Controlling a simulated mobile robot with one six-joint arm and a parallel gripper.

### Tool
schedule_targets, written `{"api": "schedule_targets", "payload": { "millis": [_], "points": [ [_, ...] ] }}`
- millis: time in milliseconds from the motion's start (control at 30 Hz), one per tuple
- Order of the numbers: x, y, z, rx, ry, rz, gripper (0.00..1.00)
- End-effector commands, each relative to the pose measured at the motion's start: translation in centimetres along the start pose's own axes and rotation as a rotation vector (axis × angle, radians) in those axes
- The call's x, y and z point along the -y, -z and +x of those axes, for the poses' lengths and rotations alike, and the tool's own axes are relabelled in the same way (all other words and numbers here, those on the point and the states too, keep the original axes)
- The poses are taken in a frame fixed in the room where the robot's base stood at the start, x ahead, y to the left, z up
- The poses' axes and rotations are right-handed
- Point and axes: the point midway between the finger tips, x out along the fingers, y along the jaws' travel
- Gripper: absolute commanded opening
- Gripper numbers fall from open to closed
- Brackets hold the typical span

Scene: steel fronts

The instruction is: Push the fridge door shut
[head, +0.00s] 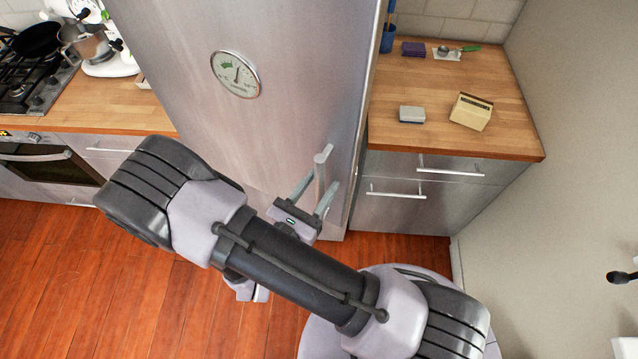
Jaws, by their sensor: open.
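My gripper (319,184) is open at the handle's lower part, with one finger on each side of the bar in this view. I cannot tell whether the fingers touch it. A narrow seam runs along the door's right edge; I cannot tell whether the door is fully shut or slightly ajar. My arm hides the door's lower left part.
To the right, a wooden counter (408,143) holds a sponge (412,115) and a cream toaster-like box (470,111) above steel drawers (400,205). A wall (570,130) bounds the right. A stove (35,85) and oven (45,165) stand left. The wooden floor (60,290) is clear at lower left.

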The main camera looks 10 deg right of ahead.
Motion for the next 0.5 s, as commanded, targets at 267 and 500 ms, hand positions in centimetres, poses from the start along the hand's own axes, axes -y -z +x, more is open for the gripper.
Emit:
{"api": "schedule_targets", "payload": {
  "millis": [267, 500],
  "points": [
    [-0.1, 0.0, -0.5, 0.000, -0.002, 0.000, 0.43],
    [-0.2, 0.0, -5.1, 0.000, -0.007, 0.001, 0.43]
  ]
}}
